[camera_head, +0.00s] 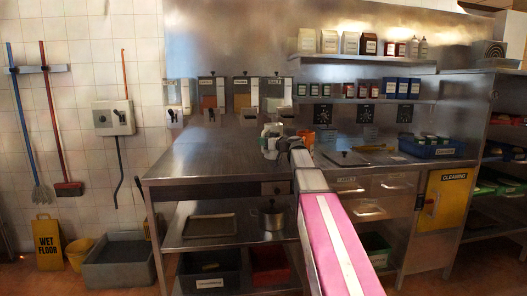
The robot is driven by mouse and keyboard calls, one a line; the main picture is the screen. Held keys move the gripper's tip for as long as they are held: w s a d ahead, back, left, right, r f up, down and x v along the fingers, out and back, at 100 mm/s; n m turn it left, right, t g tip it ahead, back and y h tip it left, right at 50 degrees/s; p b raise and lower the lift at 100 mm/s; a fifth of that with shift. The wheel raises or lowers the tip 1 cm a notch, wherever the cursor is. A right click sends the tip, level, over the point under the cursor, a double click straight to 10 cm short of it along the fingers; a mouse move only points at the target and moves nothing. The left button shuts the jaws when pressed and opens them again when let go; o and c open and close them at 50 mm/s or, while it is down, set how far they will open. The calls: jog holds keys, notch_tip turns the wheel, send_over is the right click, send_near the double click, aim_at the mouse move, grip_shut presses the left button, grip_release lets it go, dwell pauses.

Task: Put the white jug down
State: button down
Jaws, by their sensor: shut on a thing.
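The white jug (272,129) shows small near the middle of the view, partly hidden by my gripper. My gripper (271,144) is at the far end of my outstretched arm and is shut on the jug. The jug appears over the steel counter (200,160), near its front middle. I cannot tell whether its base touches the counter or hangs a little above it. The jug looks roughly upright, but it is too small to be sure.
Bare counter lies left of the jug. Dispensers (241,94) stand along the back wall. A flat lid (346,158) and a blue bin (430,148) are to the right. A pot (271,216) and a tray (209,226) sit on the shelf below.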

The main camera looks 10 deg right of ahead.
jog(key=shift+d+f, duration=0.1)
jog(key=shift+f, duration=2.05)
jog(key=c, duration=1.1)
grip_release()
jog(key=v, duration=1.2)
